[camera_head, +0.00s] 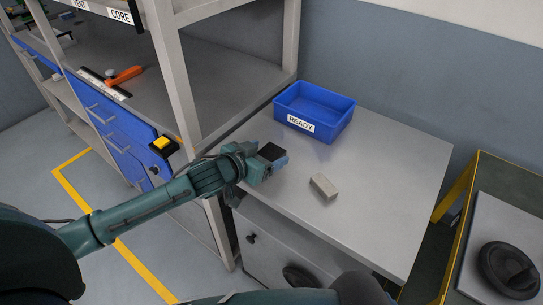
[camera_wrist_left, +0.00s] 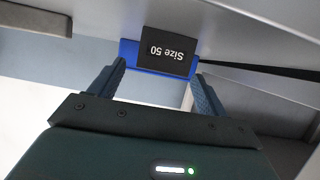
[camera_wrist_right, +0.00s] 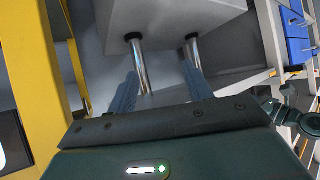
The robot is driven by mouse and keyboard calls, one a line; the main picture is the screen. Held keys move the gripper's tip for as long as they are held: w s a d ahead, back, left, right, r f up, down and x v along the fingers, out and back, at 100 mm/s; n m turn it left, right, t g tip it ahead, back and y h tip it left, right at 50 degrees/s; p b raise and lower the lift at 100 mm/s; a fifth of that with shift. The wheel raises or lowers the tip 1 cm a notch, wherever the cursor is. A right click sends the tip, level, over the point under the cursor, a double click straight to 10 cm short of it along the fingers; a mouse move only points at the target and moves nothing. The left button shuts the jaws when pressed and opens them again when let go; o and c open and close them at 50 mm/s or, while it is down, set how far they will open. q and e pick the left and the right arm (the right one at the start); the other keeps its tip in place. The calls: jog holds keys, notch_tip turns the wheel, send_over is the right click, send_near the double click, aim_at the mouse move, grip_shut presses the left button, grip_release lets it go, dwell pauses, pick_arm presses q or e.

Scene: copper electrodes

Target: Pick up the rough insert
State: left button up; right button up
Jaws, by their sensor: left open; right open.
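A small beige-grey block (camera_head: 323,187) lies on the grey table, right of my left gripper (camera_head: 274,160). It also shows in the left wrist view at the top left (camera_wrist_left: 35,18). A black piece (camera_wrist_left: 168,51) with upside-down "Size 50" lettering shows at the open fingertips of my left gripper (camera_wrist_left: 158,72). In the head view a dark square face (camera_head: 271,151) shows at that gripper's end. No label tells which one is the rough insert. My right gripper (camera_wrist_right: 160,77) is open and empty, low beside metal legs.
A blue bin (camera_head: 314,112) labelled "READY" stands at the table's back. The grey table top (camera_head: 385,165) is clear to the right. A shelf rack (camera_head: 172,75) stands left of it. A yellow-framed stand (camera_head: 457,230) with a black round part (camera_head: 508,270) is at the right.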

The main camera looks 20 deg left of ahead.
aim_at(272, 151)
pick_arm(q)
jog(key=x, duration=0.5)
jog(key=shift+f, duration=0.3)
grip_shut()
jog(key=shift+r, duration=0.2)
dwell(0.5)
